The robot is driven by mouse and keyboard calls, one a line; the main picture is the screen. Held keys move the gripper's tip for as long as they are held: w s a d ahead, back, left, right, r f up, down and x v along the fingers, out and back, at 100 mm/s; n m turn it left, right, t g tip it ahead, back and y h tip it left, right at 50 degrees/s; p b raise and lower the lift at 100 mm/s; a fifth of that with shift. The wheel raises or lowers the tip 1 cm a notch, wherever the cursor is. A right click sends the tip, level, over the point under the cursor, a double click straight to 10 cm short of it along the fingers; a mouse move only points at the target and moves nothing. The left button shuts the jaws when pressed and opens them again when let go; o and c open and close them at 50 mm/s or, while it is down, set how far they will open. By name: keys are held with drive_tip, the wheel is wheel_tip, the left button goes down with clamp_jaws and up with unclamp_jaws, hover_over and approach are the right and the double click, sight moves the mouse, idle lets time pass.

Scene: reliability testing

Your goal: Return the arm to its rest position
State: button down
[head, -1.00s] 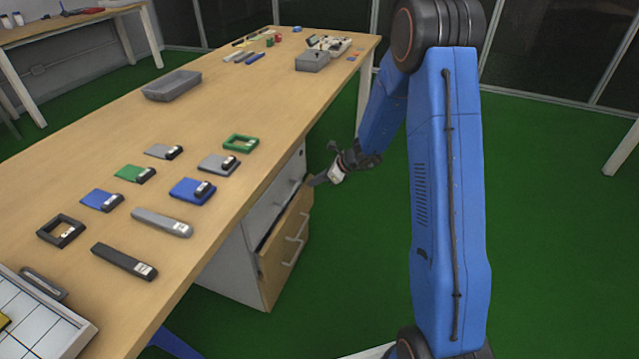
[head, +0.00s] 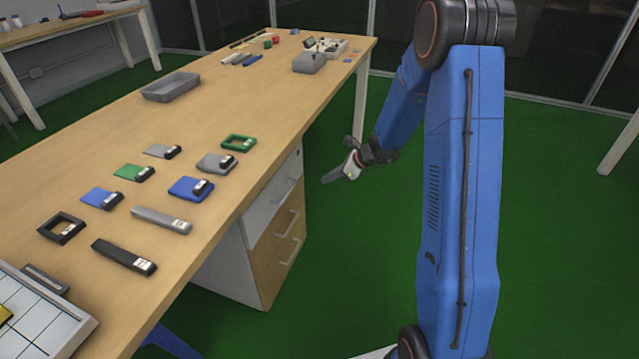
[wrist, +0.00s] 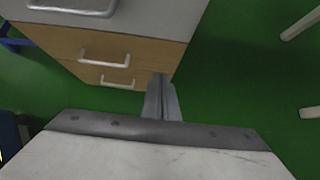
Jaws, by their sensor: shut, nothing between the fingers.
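My blue arm stands at the right of the head view. My gripper (head: 327,179) hangs in the air beside the right edge of the wooden table (head: 215,125), apart from the drawer cabinet (head: 272,235). In the wrist view the fingers of my gripper (wrist: 162,80) lie together, shut and empty, over green floor beside the cabinet (wrist: 110,60). The drawers look closed in the head view.
The table carries several blue, green and grey parts, a black bar (head: 124,257), a grey bar (head: 161,220), a grey tray (head: 171,87) and a grey box (head: 309,63). A white-tiled tray (head: 45,325) is at the near left. Green floor lies open behind my arm.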

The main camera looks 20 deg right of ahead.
drive_tip(key=s+a+r+n+g+h, duration=0.1)
drive_tip(key=s+a+r+n, duration=0.1)
drive_tip(key=s+r+n, duration=0.7)
drive_tip(key=s+a+r+n+g+h, duration=0.15)
drive_tip(key=s+r+n, duration=0.25)
drive_tip(key=s+r, duration=0.8)
drive_tip(key=s+d+r+n+t+h, duration=0.1)
drive_tip(key=s+n, duration=0.5)
drive_tip(key=s, duration=0.6)
drive_tip(key=s+d+r+n+t+h, duration=0.1)
drive_tip(key=s+n, duration=0.5)
drive_tip(key=s, duration=0.6)
drive_tip(key=shift+d+r+h, duration=0.85)
drive_tip(key=shift+d+h, duration=0.5)
drive_tip(key=shift+d, duration=0.35)
drive_tip(key=shift+a, duration=0.1)
